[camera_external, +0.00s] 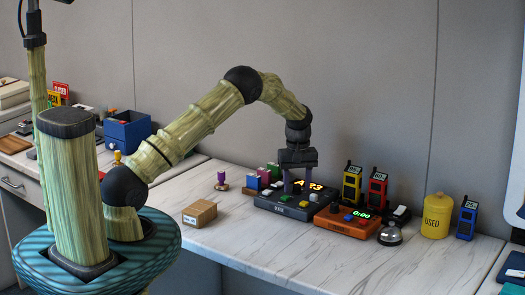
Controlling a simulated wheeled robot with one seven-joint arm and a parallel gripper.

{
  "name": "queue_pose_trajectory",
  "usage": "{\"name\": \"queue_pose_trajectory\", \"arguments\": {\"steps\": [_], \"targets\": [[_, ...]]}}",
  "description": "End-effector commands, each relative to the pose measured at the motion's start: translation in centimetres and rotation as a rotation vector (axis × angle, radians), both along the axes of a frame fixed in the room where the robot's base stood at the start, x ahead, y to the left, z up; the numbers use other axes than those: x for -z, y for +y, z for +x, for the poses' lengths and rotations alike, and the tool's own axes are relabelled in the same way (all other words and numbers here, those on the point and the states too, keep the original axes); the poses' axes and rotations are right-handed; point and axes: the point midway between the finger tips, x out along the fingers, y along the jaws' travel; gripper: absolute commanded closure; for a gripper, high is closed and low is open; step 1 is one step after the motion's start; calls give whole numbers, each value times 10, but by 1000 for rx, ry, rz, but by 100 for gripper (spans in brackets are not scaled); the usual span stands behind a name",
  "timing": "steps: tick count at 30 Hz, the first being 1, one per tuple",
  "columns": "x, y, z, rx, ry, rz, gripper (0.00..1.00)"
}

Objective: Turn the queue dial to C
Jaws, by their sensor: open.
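A dark console (282,207) with a lit yellow display (314,186) stands on the marble-look counter. The display is partly covered by my gripper; its characters seem to include an A, but I cannot read them surely. Coloured buttons show on the console's top. My gripper (298,188) points down over the back part of the console, with its two purple fingers apart. I cannot make out the queue dial itself; it may be hidden at the fingers. I cannot tell whether the fingers touch anything.
An orange console (345,224) with a green display stands just right, with a bell (391,235) beside it. Yellow, red and blue handheld devices and a yellow USED canister (437,214) stand behind and right. The front counter is clear.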

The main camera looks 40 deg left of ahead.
Motion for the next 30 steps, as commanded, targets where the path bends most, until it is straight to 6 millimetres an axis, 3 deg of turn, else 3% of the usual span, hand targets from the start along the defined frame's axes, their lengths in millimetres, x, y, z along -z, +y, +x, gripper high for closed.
{"name": "queue_pose_trajectory", "arguments": {"steps": [2, 6, 9, 20, 30], "targets": [[0, 0, 0, 0, 0, 0, 54], [0, 0, 0, 0, 0, 0, 82], [0, 0, 0, 0, 0, 0, 97], [-1, 1, 0, 37, -1, 1, 97], [-2, 1, 1, 219, -2, 1, 97]]}}
